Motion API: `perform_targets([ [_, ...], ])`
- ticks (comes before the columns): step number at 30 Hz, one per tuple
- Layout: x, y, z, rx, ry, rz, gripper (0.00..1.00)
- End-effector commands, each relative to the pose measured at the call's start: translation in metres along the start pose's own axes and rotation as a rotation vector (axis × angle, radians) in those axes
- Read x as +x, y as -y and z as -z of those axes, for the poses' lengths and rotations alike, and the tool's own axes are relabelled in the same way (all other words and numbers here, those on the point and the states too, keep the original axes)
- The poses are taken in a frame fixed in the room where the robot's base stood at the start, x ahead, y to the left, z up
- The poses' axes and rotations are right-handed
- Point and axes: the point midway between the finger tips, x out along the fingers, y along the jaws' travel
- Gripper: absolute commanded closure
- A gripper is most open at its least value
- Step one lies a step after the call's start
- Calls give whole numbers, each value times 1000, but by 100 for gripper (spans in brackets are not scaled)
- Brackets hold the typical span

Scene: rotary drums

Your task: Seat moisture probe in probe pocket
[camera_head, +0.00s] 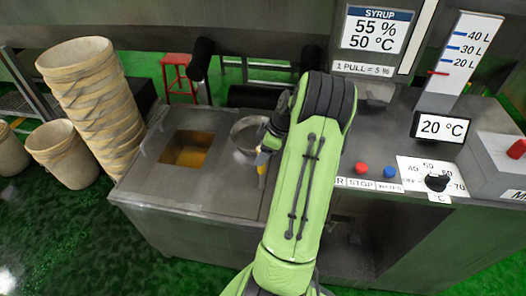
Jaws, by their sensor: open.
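My green arm reaches from the bottom of the head view over the grey counter, and its upper links hide part of the worktop. The end of the arm with my gripper (262,162) is small and partly hidden, just left of the arm, at the front side of a round metal bowl-like opening (247,134). The gripper is open. A small yellow-orange piece shows at the gripper; I cannot tell whether it is part of the gripper or a separate thing. I cannot make out the moisture probe or the probe pocket for certain.
A square opening (187,148) with amber contents lies left in the counter (225,203). Red (361,168) and blue (390,172) buttons, a black dial (437,183) and a 20 °C display (440,128) are right. A syrup screen (376,30) stands behind. Stacked buckets (95,100) stand left.

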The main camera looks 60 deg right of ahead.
Motion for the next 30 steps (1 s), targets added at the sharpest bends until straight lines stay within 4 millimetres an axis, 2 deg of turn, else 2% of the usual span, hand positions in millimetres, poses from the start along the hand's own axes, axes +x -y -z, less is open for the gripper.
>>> perform_targets([
  [4,-20,-1,1,1,0,-4,43],
  [12,-94,-1,2,0,0,-6,43],
  [15,-111,-1,2,0,0,-3,43],
  [19,-122,0,1,1,0,-1,43],
  [25,-123,1,3,0,2,0,43],
  [26,-124,3,8,-2,7,0,43],
  [28,-127,15,34,-2,31,0,43],
  [29,-129,24,50,2,47,-3,43],
  [30,-132,40,74,10,70,-9,43],
])
